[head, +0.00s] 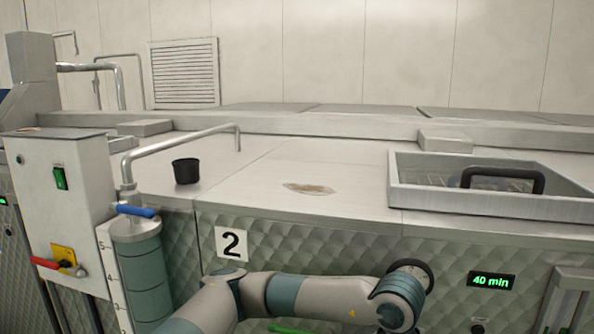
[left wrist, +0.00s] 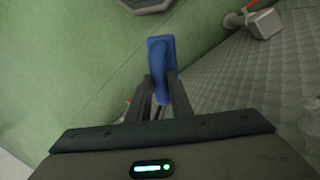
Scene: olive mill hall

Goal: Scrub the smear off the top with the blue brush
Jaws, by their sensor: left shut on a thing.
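The smear (head: 308,188) is a thin brownish patch on the pale metal top (head: 265,205), left of the sunken tray. My left gripper (left wrist: 163,92) is shut on the blue brush (left wrist: 160,60) in the left wrist view. The brush stands out beyond the fingertips, over the green floor and beside the quilted front. In the head view my left arm crosses low in front of the machine, below the top, and its gripper and the brush do not show. The brush's bristles cannot be made out. My right gripper is in neither view.
A black cup (head: 186,171) stands on the top left of the smear, near a bent pipe (head: 185,143). A metal tray (head: 488,204) with a black handle is at the right. A control box (head: 62,190) stands at the left. The top around the smear is clear.

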